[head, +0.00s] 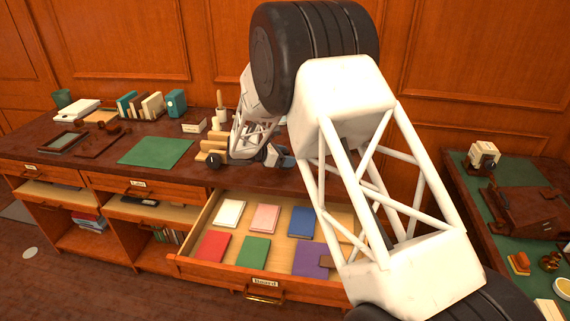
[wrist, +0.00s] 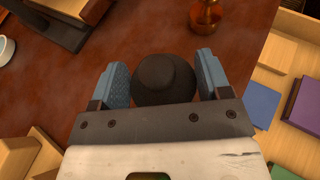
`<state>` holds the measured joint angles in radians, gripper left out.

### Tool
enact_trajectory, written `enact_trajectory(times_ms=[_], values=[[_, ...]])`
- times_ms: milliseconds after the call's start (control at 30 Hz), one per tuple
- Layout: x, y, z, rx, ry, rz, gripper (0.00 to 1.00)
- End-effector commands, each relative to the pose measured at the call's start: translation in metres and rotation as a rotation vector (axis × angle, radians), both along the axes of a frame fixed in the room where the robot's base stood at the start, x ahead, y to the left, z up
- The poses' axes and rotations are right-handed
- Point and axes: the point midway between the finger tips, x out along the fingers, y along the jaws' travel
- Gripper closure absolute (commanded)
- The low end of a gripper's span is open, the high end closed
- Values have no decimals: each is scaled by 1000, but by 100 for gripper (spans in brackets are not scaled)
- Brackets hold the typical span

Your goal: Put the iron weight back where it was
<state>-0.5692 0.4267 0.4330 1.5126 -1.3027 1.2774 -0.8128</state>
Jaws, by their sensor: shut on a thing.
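The iron weight (wrist: 165,78) is a dark, round piece with a raised knob on top, seen from above in the wrist view. My gripper (wrist: 164,82) has its two blue-grey fingers shut on it, one on each side. It is over the dark red-brown desk top (wrist: 120,40); I cannot tell whether the weight touches the desk. In the head view my gripper (head: 279,158) is at the desk's front edge, just behind the open drawer. My arm crosses that view, and the weight cannot be made out clearly there.
The open drawer (head: 262,283) holds several coloured books and juts out in front. Wooden blocks (wrist: 18,158) stand to the left of my gripper, and an amber glass object (wrist: 205,15) stands beyond it. A green mat (head: 156,151) lies further left on the desk.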

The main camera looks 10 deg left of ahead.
Motion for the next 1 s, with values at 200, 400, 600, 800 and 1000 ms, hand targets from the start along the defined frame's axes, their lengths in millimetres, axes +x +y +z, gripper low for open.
enact_trajectory(times_ms=[200, 400, 600, 800, 1000], values=[[1, 0, 2, 0, -2, 0, 94], [9, 3, 0, 0, -1, 0, 94], [8, 3, -22, -1, 0, 0, 94], [8, 4, -34, 0, -2, 1, 94], [8, 4, -34, 1, -3, 1, 94]])
